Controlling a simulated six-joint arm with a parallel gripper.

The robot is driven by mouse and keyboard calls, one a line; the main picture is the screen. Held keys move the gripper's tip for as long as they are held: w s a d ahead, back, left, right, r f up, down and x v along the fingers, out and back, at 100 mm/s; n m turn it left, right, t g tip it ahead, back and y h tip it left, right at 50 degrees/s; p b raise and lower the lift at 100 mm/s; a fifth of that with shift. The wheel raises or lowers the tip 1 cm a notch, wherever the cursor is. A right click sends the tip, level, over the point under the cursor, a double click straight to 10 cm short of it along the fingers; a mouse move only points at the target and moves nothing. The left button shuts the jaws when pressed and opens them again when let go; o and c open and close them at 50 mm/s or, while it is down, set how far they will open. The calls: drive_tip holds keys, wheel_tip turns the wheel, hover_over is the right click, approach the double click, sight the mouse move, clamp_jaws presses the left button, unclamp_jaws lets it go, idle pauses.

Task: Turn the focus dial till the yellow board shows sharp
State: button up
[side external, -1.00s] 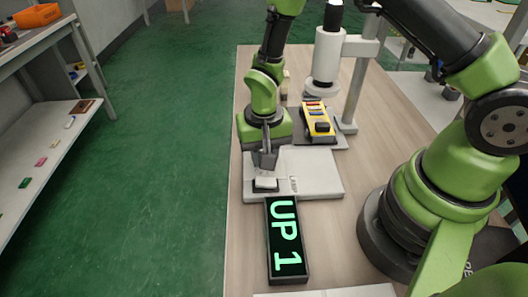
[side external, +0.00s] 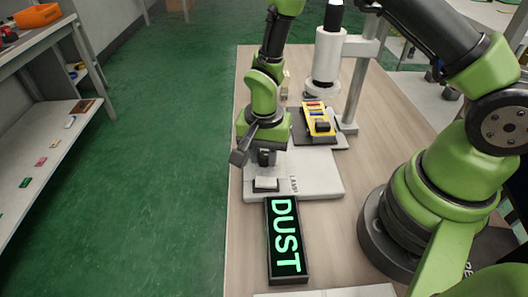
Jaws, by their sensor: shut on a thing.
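The yellow board (side external: 318,120) lies on a dark stand under a white scope tube (side external: 327,58); at this size I cannot tell how sharp any picture of it is. My gripper (side external: 264,163) points down over the back left of a white base plate (side external: 318,178), shut on what appears to be the focus dial, which the gripper mostly hides. A white block on a dark mount (side external: 265,184) sits on the plate just in front of my gripper. A black display (side external: 287,240) in front of the plate reads "DUST" in green letters.
A grey post (side external: 356,88) carries the scope tube at the right of the board. The table (side external: 335,225) is clear right of the display. Its left edge runs close beside the plate. A shelf (side external: 50,140) with small items stands far left, across the green floor.

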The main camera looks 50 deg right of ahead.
drive_tip(key=o, duration=0.9)
drive_tip(key=shift+r, duration=0.1)
wheel_tip(320, 180, up, 10)
drive_tip(key=shift+f, duration=0.1)
wheel_tip(320, 180, up, 12)
drive_tip(key=n+t+y, duration=0.1)
drive_tip(key=n+t, duration=0.2)
hover_over(265, 155)
drive_tip(key=s+d, duration=0.2)
drive_tip(key=s, duration=0.3)
drive_tip(key=s+r+n+t, duration=0.1)
drive_tip(key=s+r, duration=0.1)
drive_tip(key=s, duration=0.1)
drive_tip(key=s+r+n+t, duration=0.1)
drive_tip(key=s+r+n, duration=0.1)
drive_tip(key=s, duration=0.1)
drive_tip(key=s+r+n+t+y, duration=0.1)
drive_tip(key=s+r+n+t, duration=0.1)
drive_tip(key=s, duration=0.2)
drive_tip(key=shift+d+r, duration=0.2)
drive_tip(key=shift+r, duration=0.05)
